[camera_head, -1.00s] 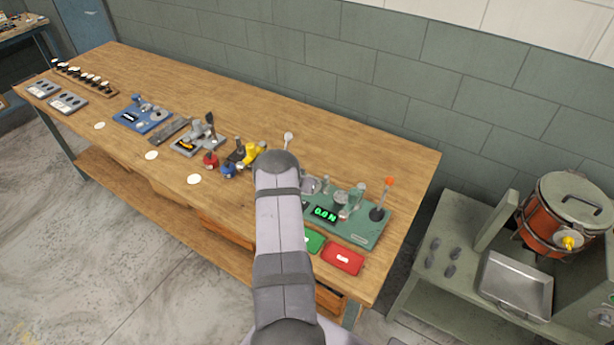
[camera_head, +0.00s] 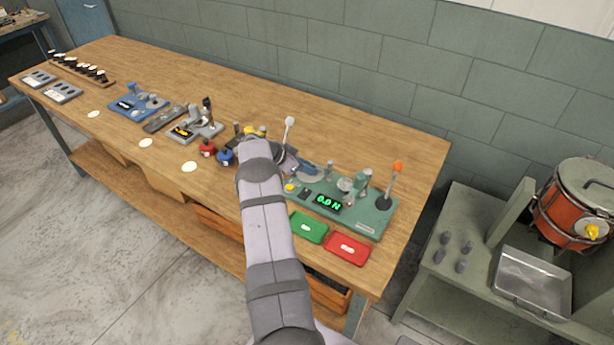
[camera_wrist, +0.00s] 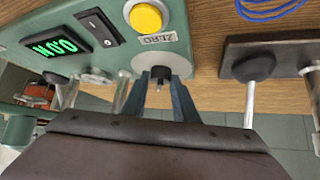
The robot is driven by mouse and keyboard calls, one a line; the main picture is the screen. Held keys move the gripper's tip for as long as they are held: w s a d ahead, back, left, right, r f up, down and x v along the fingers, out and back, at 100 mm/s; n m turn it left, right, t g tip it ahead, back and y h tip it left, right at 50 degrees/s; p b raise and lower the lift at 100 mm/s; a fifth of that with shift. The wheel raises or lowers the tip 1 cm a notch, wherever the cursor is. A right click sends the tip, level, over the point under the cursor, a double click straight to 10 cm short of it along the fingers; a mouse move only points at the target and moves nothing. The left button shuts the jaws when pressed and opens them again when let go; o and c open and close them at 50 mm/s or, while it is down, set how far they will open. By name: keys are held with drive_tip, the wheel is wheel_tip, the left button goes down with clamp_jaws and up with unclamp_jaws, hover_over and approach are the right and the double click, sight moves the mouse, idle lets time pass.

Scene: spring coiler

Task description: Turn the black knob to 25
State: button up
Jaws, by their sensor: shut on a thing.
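The black knob (camera_wrist: 160,72) sits in the middle of a pale round dial (camera_wrist: 145,60) at the edge of a green tester (camera_head: 375,219). In the wrist view my gripper (camera_wrist: 161,82) has its two blue-grey fingers on either side of the knob, shut on it. Knob marks or a pointer are too small to read, so its setting cannot be told. A yellow button (camera_wrist: 146,17) and a ZERO label are beside the dial. The tester's display (camera_head: 327,203) reads 0.0 N.
A lever with an orange tip (camera_head: 397,168) stands on the tester's right end. A green tray (camera_head: 308,228) and a red tray (camera_head: 347,248) lie before it. Other tools stand left, including a blue device (camera_head: 139,105). The back of the wooden bench (camera_head: 350,130) is clear.

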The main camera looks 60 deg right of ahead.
drive_tip(key=m+b, duration=0.1)
drive_tip(key=b, duration=0.2)
drive_tip(key=shift+d+g, duration=0.25)
drive_tip(key=shift+g, duration=0.15)
drive_tip(key=shift+w+a+r+m+b, duration=0.1)
drive_tip(key=shift+r+m+b, duration=0.2)
drive_tip(key=shift+b, duration=0.5)
drive_tip(key=o, duration=0.6)
drive_tip(key=shift+f, duration=0.1)
drive_tip(key=shift+o, duration=0.9)
drive_tip(key=shift+a, duration=0.1)
drive_tip(key=shift+f, duration=0.1)
drive_tip(key=shift+b+v, duration=1.05)
drive_tip(key=shift+v, duration=2.65)
